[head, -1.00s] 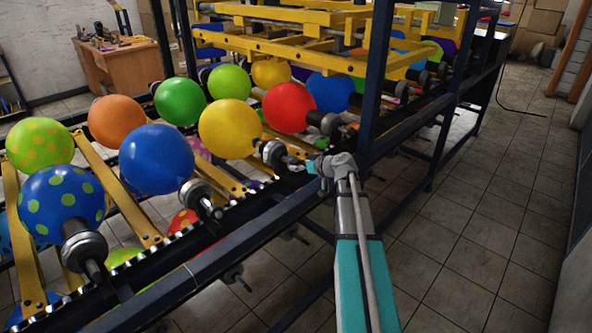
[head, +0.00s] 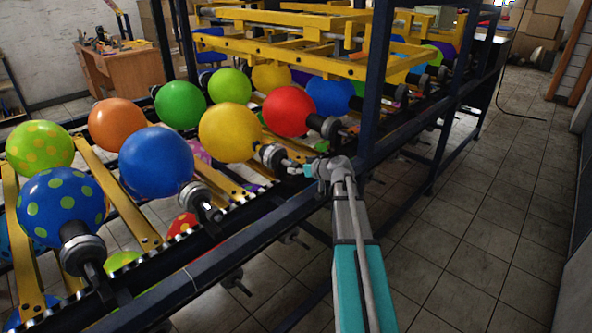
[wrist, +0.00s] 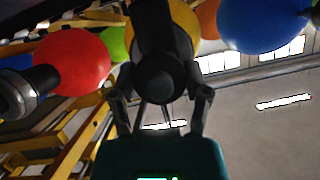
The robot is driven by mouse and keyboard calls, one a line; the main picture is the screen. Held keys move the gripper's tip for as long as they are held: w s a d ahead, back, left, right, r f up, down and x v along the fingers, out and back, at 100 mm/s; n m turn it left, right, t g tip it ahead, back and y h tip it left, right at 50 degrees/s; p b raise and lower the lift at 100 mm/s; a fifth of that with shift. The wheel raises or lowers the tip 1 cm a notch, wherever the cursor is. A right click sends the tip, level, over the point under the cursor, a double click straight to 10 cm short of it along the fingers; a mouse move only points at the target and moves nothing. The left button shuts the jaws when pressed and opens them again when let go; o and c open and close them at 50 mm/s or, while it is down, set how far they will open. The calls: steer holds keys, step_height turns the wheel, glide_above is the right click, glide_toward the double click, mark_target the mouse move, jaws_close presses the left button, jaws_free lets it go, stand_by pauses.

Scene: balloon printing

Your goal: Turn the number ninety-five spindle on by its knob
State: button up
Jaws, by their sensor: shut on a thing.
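The yellow balloon (head: 229,133) sits on a black and grey spindle (head: 271,156) that ends in a knob on the aisle side. In the wrist view the dark round knob (wrist: 159,84) is seen end-on, with the yellow balloon (wrist: 182,20) partly hidden behind it. My gripper (head: 292,166) has reached this knob from the right. Its two fingers (wrist: 159,103) stand on either side of the knob and are shut on it. I cannot read any number on the spindle.
A blue balloon (head: 156,162) with its spindle is to the left, and a red balloon (head: 289,111) with its spindle (head: 323,127) is to the right. A dark upright post (head: 376,80) stands close to my arm. The tiled aisle (head: 470,220) at right is clear.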

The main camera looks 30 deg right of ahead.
steer(key=shift+a, duration=0.1)
stand_by(0.3)
steer(key=m+y+b, duration=0.1)
steer(key=m+y, duration=0.1)
steer(key=shift+f+m, duration=0.15)
steer(key=shift+m, duration=0.15)
steer(key=m+y+b, duration=0.2)
steer(key=m, duration=0.1)
steer(key=shift+f, duration=0.1)
steer(key=m+y+b, duration=0.2)
steer(key=m+b, duration=0.1)
steer(key=m, duration=0.1)
steer(key=shift+m, duration=0.3)
steer(key=shift+m+t+y+b, duration=0.5)
steer(key=shift+m+t+b, duration=0.3)
steer(key=shift+m+b, duration=0.75)
steer(key=shift+m, duration=0.35)
